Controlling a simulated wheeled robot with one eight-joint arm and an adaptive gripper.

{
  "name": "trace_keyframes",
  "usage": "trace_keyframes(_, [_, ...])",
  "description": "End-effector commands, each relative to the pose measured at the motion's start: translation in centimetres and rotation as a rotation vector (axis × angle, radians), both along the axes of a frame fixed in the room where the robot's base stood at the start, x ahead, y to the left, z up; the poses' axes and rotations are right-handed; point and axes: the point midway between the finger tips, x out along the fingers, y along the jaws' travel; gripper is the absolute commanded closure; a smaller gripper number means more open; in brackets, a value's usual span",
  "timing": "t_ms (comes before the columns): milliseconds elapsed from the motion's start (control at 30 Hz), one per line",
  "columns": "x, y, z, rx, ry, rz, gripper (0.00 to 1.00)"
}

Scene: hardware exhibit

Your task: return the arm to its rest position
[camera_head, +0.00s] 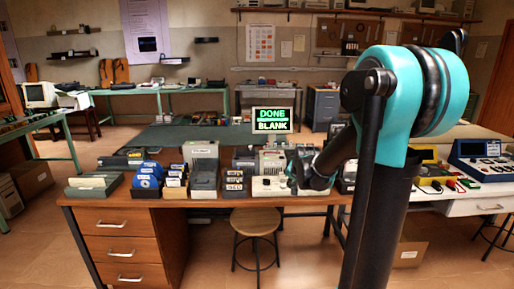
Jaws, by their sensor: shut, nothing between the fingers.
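My teal and black arm rises at the right of the head view and covers part of the desk behind it. My gripper (297,178) is dark and small in the view, in front of the wooden desk's (135,200) right part. It is shut and appears empty. It lies close to a pale device with knobs (268,186) on the desk. I cannot tell whether it touches anything there. Its fingertips are hard to make out.
A screen reading "DONE BLANK" (272,120) stands at the desk's back. Boxes, blue items (148,178) and grey devices crowd the desktop. A round stool (254,222) stands in front. A white table (470,204) with a blue case (482,156) is at right. Open floor lies at lower left.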

Motion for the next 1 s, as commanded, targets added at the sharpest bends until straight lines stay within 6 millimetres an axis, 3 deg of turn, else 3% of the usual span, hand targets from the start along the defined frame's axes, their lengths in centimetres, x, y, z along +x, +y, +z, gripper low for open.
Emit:
trace_keyframes(33, [-3.0, -0.3, -0.5, -0.031, 0.024, 0.031, 1.0])
trace_keyframes(300, [-17.5, -1.7, -4.3, -0.189, 0.164, 0.227, 1.0])
trace_keyframes(500, [-26.1, -2.3, -7.6, -0.268, 0.249, 0.356, 1.0])
trace_keyframes(600, [-28.6, -2.5, -8.7, -0.291, 0.275, 0.396, 1.0])
trace_keyframes(700, [-29.9, -2.6, -9.2, -0.301, 0.289, 0.418, 1.0])
trace_keyframes(1000, [-30.2, -2.6, -9.4, -0.305, 0.293, 0.425, 1.0])
